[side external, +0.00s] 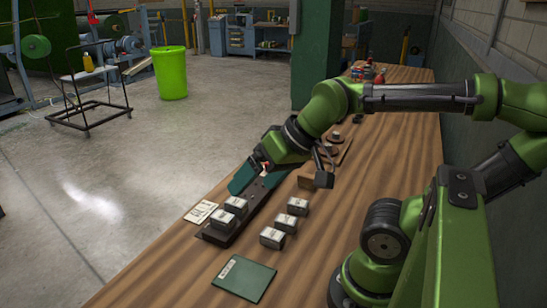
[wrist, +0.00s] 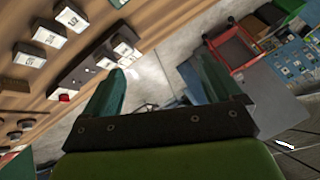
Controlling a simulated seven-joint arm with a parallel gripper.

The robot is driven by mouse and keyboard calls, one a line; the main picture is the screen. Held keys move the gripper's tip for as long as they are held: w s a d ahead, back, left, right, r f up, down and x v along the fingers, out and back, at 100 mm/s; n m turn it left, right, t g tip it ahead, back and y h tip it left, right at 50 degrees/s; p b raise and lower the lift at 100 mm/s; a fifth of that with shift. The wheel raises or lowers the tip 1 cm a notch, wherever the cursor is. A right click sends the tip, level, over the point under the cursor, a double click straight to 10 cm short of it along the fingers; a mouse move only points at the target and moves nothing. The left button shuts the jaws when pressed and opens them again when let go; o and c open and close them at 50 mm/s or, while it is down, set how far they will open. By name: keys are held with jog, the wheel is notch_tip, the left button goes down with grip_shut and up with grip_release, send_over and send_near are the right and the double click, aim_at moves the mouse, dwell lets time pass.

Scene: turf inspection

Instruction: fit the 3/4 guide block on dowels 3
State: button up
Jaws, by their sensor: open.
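Three loose dark blocks with white labelled tops stand on the bench, with a near one (side external: 272,238), a middle one (side external: 286,224) and a far one (side external: 298,206). They show in the wrist view as well (wrist: 28,55). Small pegs show on the base in the wrist view (wrist: 90,71), but I cannot pick out dowels 3. My gripper (side external: 258,181) is open and empty, tilted over the base's far part.
A printed card (side external: 201,212) lies left of the base. A green book (side external: 244,279) lies nearer on the bench (side external: 170,268). Round dark items (side external: 333,138) and red-topped things (side external: 370,72) stand farther back. Bare wood lies between the book and the blocks.

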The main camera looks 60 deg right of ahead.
jog(key=n+g+h, duration=0.2)
jog(key=n+g, duration=0.5)
jog(key=n, duration=1.6)
send_over(286, 219)
notch_tip(286, 219, down, 8)
notch_tip(286, 219, down, 16)
jog(key=shift+f, duration=0.1)
jog(key=c, duration=1.1)
